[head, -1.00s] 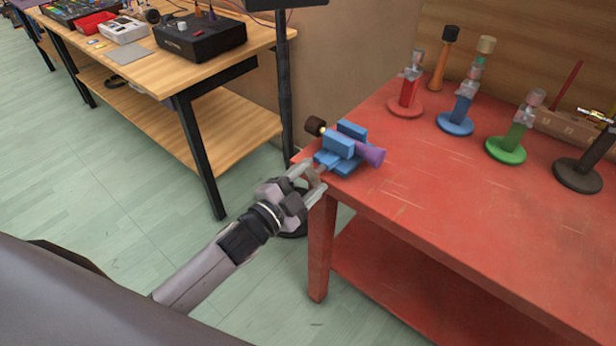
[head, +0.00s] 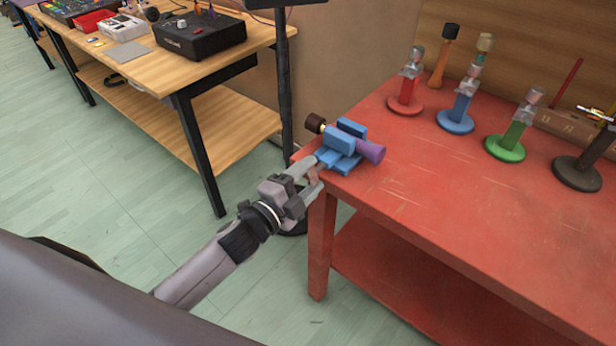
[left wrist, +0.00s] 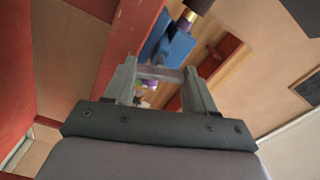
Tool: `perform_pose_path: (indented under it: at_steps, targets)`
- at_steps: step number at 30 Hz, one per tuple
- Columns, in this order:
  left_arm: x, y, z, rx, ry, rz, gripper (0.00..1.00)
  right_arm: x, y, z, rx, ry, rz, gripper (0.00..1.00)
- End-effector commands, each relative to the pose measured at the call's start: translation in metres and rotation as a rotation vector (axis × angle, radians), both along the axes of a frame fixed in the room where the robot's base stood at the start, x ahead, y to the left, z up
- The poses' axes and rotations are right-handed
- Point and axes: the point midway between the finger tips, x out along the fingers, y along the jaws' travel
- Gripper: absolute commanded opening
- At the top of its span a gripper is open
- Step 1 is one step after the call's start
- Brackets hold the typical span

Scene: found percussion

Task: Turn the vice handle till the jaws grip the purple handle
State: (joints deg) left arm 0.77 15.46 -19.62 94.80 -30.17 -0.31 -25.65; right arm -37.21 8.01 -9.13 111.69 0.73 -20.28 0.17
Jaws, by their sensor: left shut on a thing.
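The blue vice (head: 338,163) sits at the near left corner of the red table. The purple handle (head: 370,152) lies between its jaws, with a dark brown head (head: 315,123) sticking out on the far side. I cannot tell whether the jaws touch it. My left gripper (head: 314,178) is at the vice's near end, just off the table edge, shut on the vice handle. In the left wrist view the vice handle (left wrist: 160,73) shows as a greyish bar across the two fingers, with the blue vice (left wrist: 178,47) beyond. My right gripper is not in view.
On the red table (head: 420,210) stand a red stand (head: 405,105), a blue stand (head: 456,121), a green stand (head: 506,149) and a dark stand (head: 577,174). A wooden workbench (head: 150,75) with electronic gear is at the left. Green floor lies open between.

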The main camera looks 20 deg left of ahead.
Motion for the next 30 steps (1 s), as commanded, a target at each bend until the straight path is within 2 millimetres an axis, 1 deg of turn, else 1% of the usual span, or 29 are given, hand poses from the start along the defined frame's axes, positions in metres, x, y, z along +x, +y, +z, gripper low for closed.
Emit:
perform_pose_path:
  at_steps: [3,4,6,14,17,20,30]
  targets:
    - [0.000,0.000,0.000,0.000,0.001,-0.001,0.25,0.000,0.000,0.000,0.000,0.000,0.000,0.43]
    - [0.000,0.000,0.000,-0.001,0.001,-0.001,0.62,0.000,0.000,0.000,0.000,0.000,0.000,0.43]
    - [0.000,0.000,0.000,-0.001,0.001,-0.001,0.81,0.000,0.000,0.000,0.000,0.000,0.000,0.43]
    - [0.000,0.000,0.000,-0.002,0.002,0.000,0.81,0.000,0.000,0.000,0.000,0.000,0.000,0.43]
    - [-0.003,0.001,-0.001,-0.002,0.002,0.000,0.81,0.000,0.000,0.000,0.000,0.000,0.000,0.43]
    - [-0.011,0.004,-0.002,-0.001,0.002,-0.001,0.81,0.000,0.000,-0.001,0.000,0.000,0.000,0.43]
    - [-0.053,0.019,-0.002,-0.001,0.003,0.000,0.81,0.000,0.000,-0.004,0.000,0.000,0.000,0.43]
